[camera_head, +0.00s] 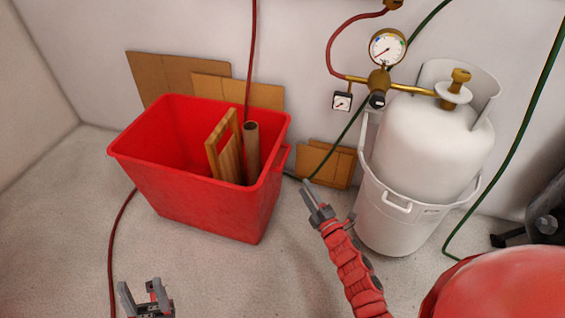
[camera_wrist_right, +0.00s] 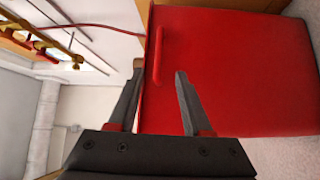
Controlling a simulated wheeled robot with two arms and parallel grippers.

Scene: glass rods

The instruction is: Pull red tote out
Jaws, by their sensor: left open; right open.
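The red tote (camera_head: 205,205) stands upright on the floor near the back wall. Wooden boards (camera_head: 225,150) and a brown tube (camera_head: 252,150) stick up inside it. A red handle (camera_head: 282,158) is on its right side. My right gripper (camera_head: 309,190) is open and empty, just to the right of the tote, apart from it. In the right wrist view my open fingers (camera_wrist_right: 160,73) point at the tote's side (camera_wrist_right: 240,75), with the handle (camera_wrist_right: 160,52) lined up between them. My left gripper (camera_head: 146,296) is open and empty, in front of the tote.
A white gas cylinder (camera_head: 430,140) in a white holder (camera_head: 400,220) stands right of the tote, with a gauge (camera_head: 388,47) above. Cardboard sheets (camera_head: 325,163) lean on the wall. A red hose (camera_head: 112,240) runs along the floor on the left. The floor in front is mostly clear.

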